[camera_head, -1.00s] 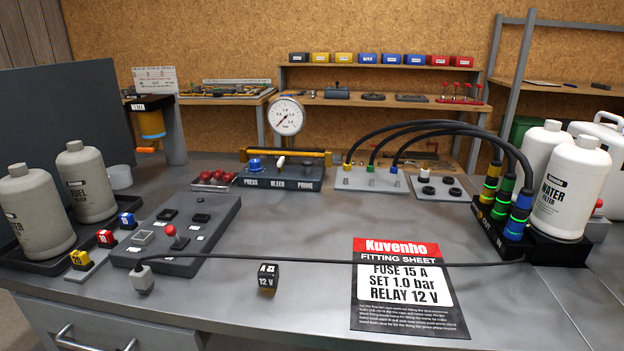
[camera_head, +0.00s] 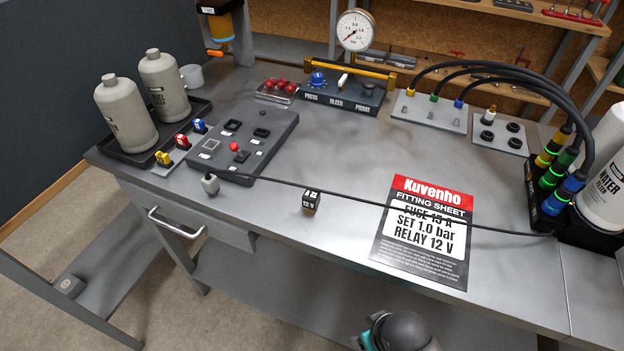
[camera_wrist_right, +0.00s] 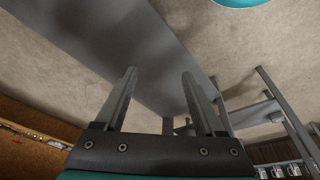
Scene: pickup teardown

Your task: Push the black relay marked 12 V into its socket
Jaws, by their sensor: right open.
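The black relay (camera_head: 311,201) marked 12 V stands alone near the front of the grey bench, its marked face towards me. The dark grey panel (camera_head: 273,158) lies to its left. It carries a white-framed square (camera_head: 212,145) that looks empty, black parts and a red knob (camera_head: 234,146). I cannot tell for sure which place is the relay's socket. My right gripper (camera_wrist_right: 160,75) is open and empty in the right wrist view, with bare floor and bench structure beyond it. My right arm shows at the bottom of the head view, below the bench's front edge. My left gripper is out of view.
A black cable (camera_head: 380,204) runs from a grey plug (camera_head: 210,184) across the bench behind the relay and over the fitting sheet (camera_head: 418,253). Coloured fuses (camera_head: 182,141) and bottles (camera_head: 125,115) stand left.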

